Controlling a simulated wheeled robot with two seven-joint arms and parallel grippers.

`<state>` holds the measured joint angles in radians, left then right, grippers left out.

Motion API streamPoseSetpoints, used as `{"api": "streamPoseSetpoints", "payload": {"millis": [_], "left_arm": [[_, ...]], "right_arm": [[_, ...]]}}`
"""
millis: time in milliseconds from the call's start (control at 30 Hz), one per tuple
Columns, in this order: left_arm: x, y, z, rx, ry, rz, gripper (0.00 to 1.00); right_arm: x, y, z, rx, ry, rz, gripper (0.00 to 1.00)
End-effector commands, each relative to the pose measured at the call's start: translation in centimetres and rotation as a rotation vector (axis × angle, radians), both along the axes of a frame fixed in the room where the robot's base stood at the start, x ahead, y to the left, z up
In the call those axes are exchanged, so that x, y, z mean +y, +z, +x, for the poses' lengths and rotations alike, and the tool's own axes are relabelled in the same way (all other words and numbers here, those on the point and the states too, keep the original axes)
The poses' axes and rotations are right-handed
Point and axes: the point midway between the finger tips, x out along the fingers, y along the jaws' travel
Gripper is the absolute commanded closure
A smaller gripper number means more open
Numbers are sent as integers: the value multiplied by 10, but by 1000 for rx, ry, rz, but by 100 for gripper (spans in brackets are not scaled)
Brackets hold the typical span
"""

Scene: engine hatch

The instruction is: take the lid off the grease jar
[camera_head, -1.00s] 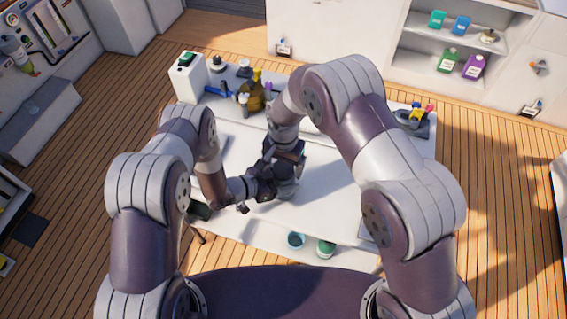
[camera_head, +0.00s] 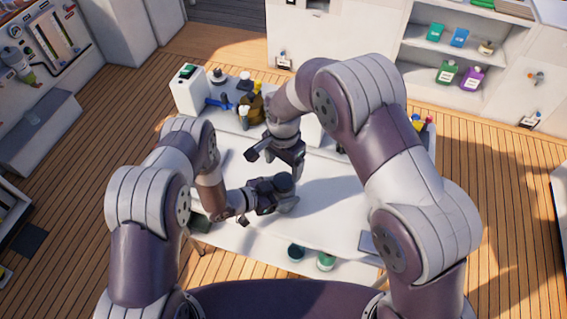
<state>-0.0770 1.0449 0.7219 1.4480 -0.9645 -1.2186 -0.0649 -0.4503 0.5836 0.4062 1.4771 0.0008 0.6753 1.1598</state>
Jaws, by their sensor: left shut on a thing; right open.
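The grease jar (camera_head: 285,184) appears as a grey, round-topped thing standing on the white table in the middle of the picture. My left gripper (camera_head: 268,194) is shut on it from the left, low over the table, and hides part of its side. My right gripper (camera_head: 277,160) is open and empty just above and behind the jar, apart from it. I cannot make out whether the grey top is a separate lid.
A white box (camera_head: 187,91), a brown pot (camera_head: 252,107) and small bottles stand along the table's back left. The white tabletop (camera_head: 325,195) right of the jar is clear.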

Motion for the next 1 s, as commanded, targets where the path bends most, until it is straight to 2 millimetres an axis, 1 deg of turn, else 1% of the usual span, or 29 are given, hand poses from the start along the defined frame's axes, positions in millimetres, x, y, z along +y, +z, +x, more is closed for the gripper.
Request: {"api": "streamPoseSetpoints", "payload": {"millis": [33,100,200,300,433,633,667,700,767,800,833,1000], "left_arm": [[0,1,0,-1,0,0,100],[0,1,0,-1,0,0,100],[0,1,0,-1,0,0,100],[0,1,0,-1,0,0,100],[0,1,0,-1,0,0,100],[0,0,0,-1,0,0,100],[0,0,0,-1,0,0,100],[0,0,0,-1,0,0,100],[0,0,0,-1,0,0,100],[0,0,0,-1,0,0,100],[0,0,0,-1,0,0,100],[0,1,0,-1,0,0,100]], "right_arm": [[0,-11,-1,4,1,-2,19],[0,-25,-1,4,1,-2,19],[0,-43,0,2,2,-1,19],[0,-55,0,2,2,-1,19],[0,-61,0,0,3,0,19],[0,-62,0,-1,3,1,19],[0,-62,0,-1,3,1,26],[0,-62,0,-1,3,1,39],[0,-62,0,-1,3,1,58],[0,-62,0,-1,3,1,71],[0,-62,0,-1,3,1,77],[0,-61,0,-1,21,1,78]]}}
